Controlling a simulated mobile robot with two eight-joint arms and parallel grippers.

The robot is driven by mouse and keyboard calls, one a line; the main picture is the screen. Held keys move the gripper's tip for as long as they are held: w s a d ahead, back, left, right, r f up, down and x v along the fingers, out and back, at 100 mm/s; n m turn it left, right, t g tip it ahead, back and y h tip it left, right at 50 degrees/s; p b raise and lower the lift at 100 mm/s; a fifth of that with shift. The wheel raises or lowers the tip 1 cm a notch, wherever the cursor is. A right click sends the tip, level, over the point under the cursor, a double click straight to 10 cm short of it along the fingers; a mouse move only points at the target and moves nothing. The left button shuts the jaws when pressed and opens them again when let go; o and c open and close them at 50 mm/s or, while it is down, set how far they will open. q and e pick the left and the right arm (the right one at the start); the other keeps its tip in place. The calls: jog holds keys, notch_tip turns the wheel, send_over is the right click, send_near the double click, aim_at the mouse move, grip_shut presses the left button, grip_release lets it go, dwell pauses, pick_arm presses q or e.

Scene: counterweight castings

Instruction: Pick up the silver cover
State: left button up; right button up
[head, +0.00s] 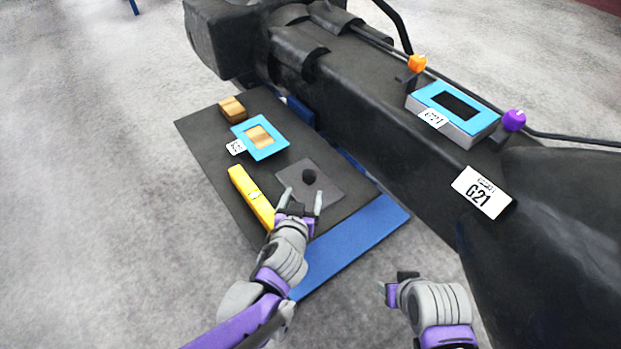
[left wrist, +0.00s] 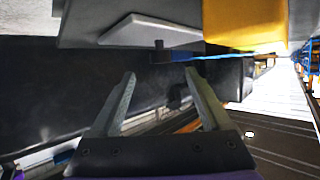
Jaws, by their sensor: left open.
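The silver cover (head: 329,186) is a flat grey square plate with a round black knob (head: 309,176), lying on the dark bench top. My left gripper (head: 301,198) is open and empty, over the near edge of the cover, its fingertips just short of the knob in the picture. In the left wrist view the cover (left wrist: 150,31) and its knob (left wrist: 160,52) show beyond the two spread fingers (left wrist: 160,82); no contact shows. My right gripper (head: 398,287) is at the lower middle, its fingers not clearly visible.
A yellow bar (head: 250,194) lies close left of the cover. A cyan frame (head: 259,137) and a wooden block (head: 232,108) lie farther back. A blue strip (head: 355,240) edges the bench. A large black machine body (head: 365,100) with a G21 label (head: 482,191) stands at right.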

aim_at(308, 178)
pick_arm(q)
jog(key=x, duration=0.4)
jog(key=shift+a, duration=0.2)
jog(key=shift+r+x, duration=0.15)
jog(key=shift+x, duration=1.4)
jog(key=shift+r+x, duration=0.1)
jog(key=shift+x, duration=1.45)
jog(key=shift+d, duration=0.2)
jog(key=shift+c, duration=0.2)
grip_shut()
